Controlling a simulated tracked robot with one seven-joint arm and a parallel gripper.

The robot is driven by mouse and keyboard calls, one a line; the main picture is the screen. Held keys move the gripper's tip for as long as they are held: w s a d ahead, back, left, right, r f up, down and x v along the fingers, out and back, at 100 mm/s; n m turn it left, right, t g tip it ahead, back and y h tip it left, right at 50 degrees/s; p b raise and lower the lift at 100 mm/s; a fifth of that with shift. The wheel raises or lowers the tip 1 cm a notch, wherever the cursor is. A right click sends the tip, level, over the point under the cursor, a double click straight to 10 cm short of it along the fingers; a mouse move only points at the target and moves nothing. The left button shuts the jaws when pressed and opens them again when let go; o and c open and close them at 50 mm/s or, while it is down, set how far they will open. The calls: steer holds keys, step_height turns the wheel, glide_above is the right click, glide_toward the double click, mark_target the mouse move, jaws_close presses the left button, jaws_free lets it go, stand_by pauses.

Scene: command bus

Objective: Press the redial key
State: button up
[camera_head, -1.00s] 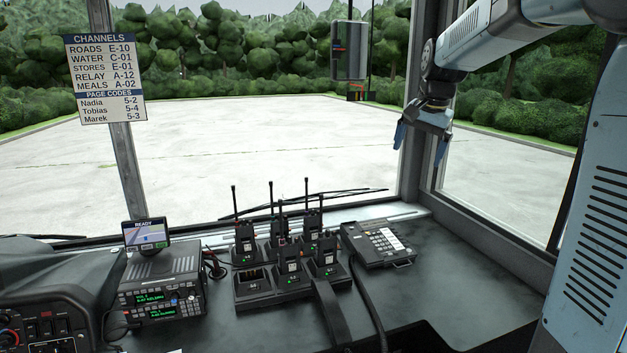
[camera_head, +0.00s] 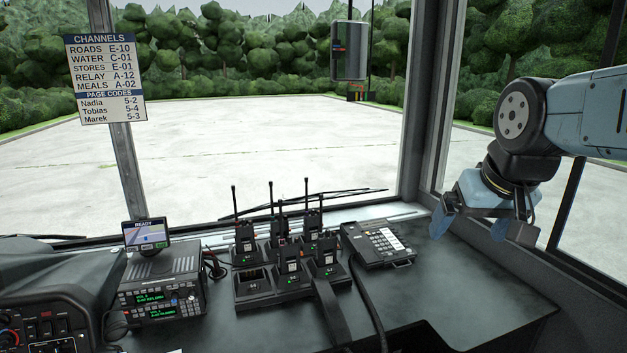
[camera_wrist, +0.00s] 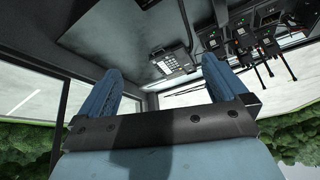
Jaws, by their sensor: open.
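The desk phone (camera_head: 377,244) is a dark unit with a keypad and a white label strip, lying on the dash to the right of the radio charger. It also shows in the wrist view (camera_wrist: 174,59), beyond and between my fingers. Its keys are too small to read, so I cannot tell which is redial. My gripper (camera_head: 472,227) is open and empty, to the right of the phone and apart from it, above the right part of the dash. In the wrist view, my gripper's two blue fingers (camera_wrist: 165,82) are spread wide.
Several handheld radios with upright antennas stand in a charger (camera_head: 284,293) just left of the phone. A radio set (camera_head: 163,293) with a small screen (camera_head: 147,234) on top is farther left. A channel sign (camera_head: 105,79) hangs on the pillar. The dash right of the phone is clear.

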steer(key=shift+s+a+f+n, duration=0.15)
steer(key=shift+s+a+f, duration=0.2)
steer(key=shift+s, duration=0.2)
steer(key=shift+s+a+f+n, duration=0.15)
steer(key=shift+s+a+f, duration=0.05)
steer(key=shift+s+f, duration=0.3)
steer(key=shift+c, duration=0.3)
jaws_close()
stand_by(0.6)
